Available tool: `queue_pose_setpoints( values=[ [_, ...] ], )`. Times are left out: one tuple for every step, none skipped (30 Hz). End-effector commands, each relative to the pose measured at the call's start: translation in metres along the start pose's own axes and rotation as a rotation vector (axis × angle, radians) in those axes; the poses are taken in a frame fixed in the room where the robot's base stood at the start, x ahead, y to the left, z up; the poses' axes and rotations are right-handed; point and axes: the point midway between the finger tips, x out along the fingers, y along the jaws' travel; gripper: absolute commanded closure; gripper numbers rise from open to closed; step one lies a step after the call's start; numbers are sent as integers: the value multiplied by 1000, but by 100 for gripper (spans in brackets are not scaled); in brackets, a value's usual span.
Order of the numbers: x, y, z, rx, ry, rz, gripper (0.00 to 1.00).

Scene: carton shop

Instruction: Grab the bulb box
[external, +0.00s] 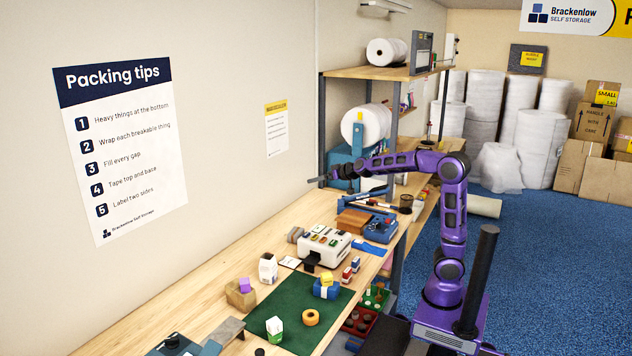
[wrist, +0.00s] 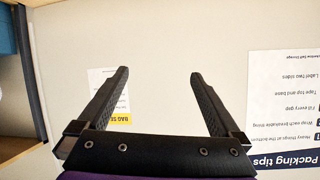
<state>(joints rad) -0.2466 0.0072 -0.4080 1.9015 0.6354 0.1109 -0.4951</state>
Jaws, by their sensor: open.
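My gripper (external: 318,181) is open and empty, held high above the bench and pointing at the wall. In the wrist view its two fingers (wrist: 158,75) are spread apart with only wall and posters behind them. I cannot tell for sure which item is the bulb box. All are well below my gripper, and none shows in the wrist view.
A green mat (external: 300,338) lies on the wooden bench (external: 205,315) with an orange tape roll (external: 310,317). A cream machine (external: 325,246) and a blue device (external: 381,229) stand farther back. A shelf post (external: 321,130) and wrap roll (external: 366,125) are near my arm.

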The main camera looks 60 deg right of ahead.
Motion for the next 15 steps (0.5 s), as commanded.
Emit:
queue_pose_setpoints(
  values=[
    [12, -6, 24, -19, -22, 2, 0],
    [25, -14, 37, -42, -24, 2, 0],
    [37, -25, 51, -67, -26, -1, 0],
    [46, -33, 62, -87, -26, -4, 0],
    [55, -41, 73, -104, -27, -8, 0],
    [67, -52, 89, -128, -28, -17, 0],
    [76, -61, 102, -147, -29, -26, 0],
    [84, -71, 116, -164, -29, -37, 0],
    [96, -85, 136, -188, -28, -55, 0],
    [105, -96, 151, -205, -28, -71, 0],
    [113, -108, 168, -222, -28, -91, 0],
    [124, -124, 192, -243, -27, -122, 0],
    [130, -138, 210, -255, -26, -148, 0],
    [136, -151, 227, -266, -26, -176, 0],
    [142, -167, 249, -277, -26, -214, 0]
  ],
)
